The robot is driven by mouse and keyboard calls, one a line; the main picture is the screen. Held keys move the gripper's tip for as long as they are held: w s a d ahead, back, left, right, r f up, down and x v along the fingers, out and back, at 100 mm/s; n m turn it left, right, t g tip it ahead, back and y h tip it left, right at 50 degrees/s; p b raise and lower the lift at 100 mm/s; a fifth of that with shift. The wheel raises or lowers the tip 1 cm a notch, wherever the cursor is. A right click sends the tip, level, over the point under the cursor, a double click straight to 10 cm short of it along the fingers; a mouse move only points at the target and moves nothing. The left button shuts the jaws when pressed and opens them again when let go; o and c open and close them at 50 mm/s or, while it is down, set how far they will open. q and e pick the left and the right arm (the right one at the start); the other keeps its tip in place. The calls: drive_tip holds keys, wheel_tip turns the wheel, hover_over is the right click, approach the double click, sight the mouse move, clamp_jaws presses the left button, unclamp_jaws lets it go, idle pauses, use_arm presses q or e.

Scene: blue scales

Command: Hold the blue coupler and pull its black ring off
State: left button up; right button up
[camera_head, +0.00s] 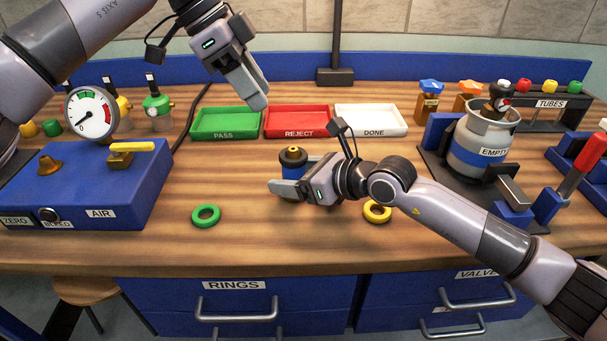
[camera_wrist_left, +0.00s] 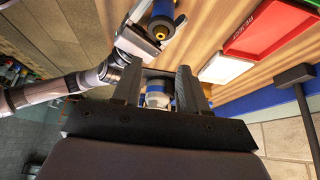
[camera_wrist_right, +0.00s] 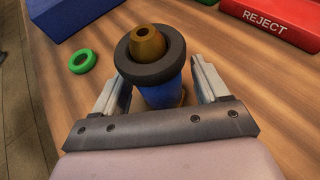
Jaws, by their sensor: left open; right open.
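The blue coupler (camera_head: 291,171) stands upright on the wooden bench, with its black ring (camera_head: 293,155) around the top below a brass tip (camera_head: 293,149). In the right wrist view the coupler body (camera_wrist_right: 162,92) is between the fingers of my right gripper (camera_wrist_right: 160,84), and the ring (camera_wrist_right: 150,69) sits above them. My right gripper (camera_head: 284,189) is open around the body; gaps show beside the fingers. My left gripper (camera_head: 262,92) is open and empty, raised above the trays. In the left wrist view the coupler (camera_wrist_left: 162,20) lies beyond its fingers.
Green PASS (camera_head: 225,123), red REJECT (camera_head: 297,121) and white DONE (camera_head: 371,119) trays stand behind the coupler. A green ring (camera_head: 206,216) and yellow ring (camera_head: 377,212) lie in front. The blue gauge box (camera_head: 95,190) is left; a gas cylinder (camera_head: 480,147) is right.

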sight(290, 149)
use_arm(q)
drive_tip(key=shift+o, duration=0.3)
use_arm(e)
drive_tip(key=c, duration=1.2)
use_arm(q)
drive_tip(key=o, duration=0.5)
drive_tip(key=shift+o, duration=0.8)
drive_tip(key=shift+d, duration=0.15)
drive_tip(key=shift+y, duration=0.7)
drive_tip(key=x, duration=1.1)
drive_tip(key=shift+d+f, duration=0.25)
drive_tip(key=shift+f, duration=0.1)
drive_tip(key=shift+c, duration=0.4)
